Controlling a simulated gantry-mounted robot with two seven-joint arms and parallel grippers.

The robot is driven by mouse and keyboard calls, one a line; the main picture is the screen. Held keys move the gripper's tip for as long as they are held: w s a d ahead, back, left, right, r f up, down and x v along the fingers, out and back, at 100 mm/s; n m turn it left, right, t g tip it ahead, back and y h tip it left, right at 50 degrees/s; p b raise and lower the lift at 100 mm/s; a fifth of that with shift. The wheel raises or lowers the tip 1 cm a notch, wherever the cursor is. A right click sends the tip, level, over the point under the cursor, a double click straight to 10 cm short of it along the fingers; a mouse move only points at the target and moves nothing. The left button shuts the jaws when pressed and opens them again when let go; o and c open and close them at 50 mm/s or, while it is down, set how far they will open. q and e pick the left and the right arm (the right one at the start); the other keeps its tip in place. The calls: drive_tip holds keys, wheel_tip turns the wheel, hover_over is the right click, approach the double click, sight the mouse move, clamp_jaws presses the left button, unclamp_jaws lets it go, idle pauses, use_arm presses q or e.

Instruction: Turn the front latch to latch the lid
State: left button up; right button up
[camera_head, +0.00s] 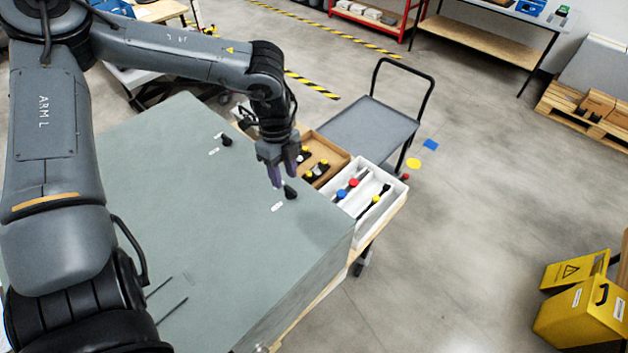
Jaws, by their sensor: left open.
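The analyser's large grey-green lid (215,235) fills the middle of the view. Two small black latches show near its far edge, each beside a small white label. One latch (290,192) is right by my left gripper (284,179); the other latch (226,140) is farther left and back. My left gripper points down with its fingers apart, just above and to the left of the nearer latch. I cannot tell whether a finger touches it. Nothing shows between the fingers. My right gripper is not in view.
A white bin (384,203) with coloured-handled tools and a brown tray (333,150) with yellow-topped black parts stand beyond the lid's edge. A grey cart (368,130) stands behind. Yellow boxes (580,312) are at far right. The floor between is mostly clear.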

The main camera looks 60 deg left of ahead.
sight(290, 189)
use_arm(q)
drive_tip(key=shift+w+a+f+m+t+y+b, duration=0.1)
drive_tip(key=shift+w+a+f+y+b, duration=0.2)
drive_tip(key=shift+f, duration=1.1)
drive_tip(key=shift+w+a+f+m+t+y+b, duration=0.15)
drive_tip(key=shift+w+f+y, duration=0.2)
drive_tip(key=shift+f, duration=1)
drive_tip(key=shift+w+a+f+m+t+y+b, duration=0.1)
drive_tip(key=shift+w+a+f+y, duration=0.2)
drive_tip(key=shift+f, duration=1.1)
drive_tip(key=shift+d, duration=0.1)
clamp_jaws()
